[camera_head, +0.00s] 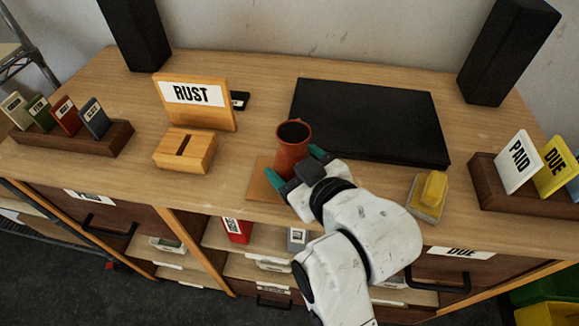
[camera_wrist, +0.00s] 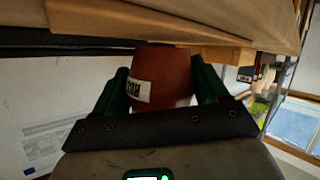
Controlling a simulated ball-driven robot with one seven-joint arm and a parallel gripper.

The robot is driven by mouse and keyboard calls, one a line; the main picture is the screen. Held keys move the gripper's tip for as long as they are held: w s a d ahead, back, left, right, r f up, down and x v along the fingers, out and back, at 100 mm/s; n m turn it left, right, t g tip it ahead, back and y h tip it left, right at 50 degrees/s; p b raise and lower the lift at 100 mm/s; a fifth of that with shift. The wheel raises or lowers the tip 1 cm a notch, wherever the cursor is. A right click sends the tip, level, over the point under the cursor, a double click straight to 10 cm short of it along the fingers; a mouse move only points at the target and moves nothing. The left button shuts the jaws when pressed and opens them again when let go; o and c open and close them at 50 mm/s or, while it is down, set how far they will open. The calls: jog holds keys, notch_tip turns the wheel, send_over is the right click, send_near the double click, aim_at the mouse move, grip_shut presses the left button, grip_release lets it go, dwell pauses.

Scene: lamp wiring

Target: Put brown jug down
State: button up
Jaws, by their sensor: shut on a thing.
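The brown jug (camera_head: 292,147) is a reddish-brown cup shape with a dark opening, upright in the head view. It is over or on a thin square wooden coaster (camera_head: 262,183) near the table's front middle; I cannot tell whether its base touches. My gripper (camera_head: 298,168) reaches in from the front right, its green fingers shut on the jug's sides. In the wrist view the jug (camera_wrist: 163,80) sits between both fingers and bears a white label, partly hidden.
A wooden block with a slot (camera_head: 186,150) and a RUST sign (camera_head: 196,100) stand left. A black flat panel (camera_head: 370,120) lies behind. A yellow block (camera_head: 430,190) is at right. Card racks stand at both ends (camera_head: 75,140) (camera_head: 510,190).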

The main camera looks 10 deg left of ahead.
jog(key=shift+w+f, duration=0.1)
jog(key=shift+f, duration=0.25)
jog(key=shift+r, duration=0.2)
jog(key=shift+f, duration=0.2)
jog(key=o, duration=1.2)
jog(key=shift+c, duration=0.2)
jog(key=v, duration=0.3)
jog(key=p+v, duration=0.1)
jog(key=v, duration=0.2)
jog(key=p+v, duration=0.1)
jog(key=v, duration=0.3)
jog(key=shift+w+r, duration=0.1)
jog(key=shift+r, duration=0.25)
jog(key=p+v, duration=0.1)
jog(key=p, duration=0.1)
jog(key=p+v, duration=0.1)
jog(key=p, duration=0.1)
jog(key=shift+d+f, duration=0.1)
jog(key=shift+f, duration=0.1)
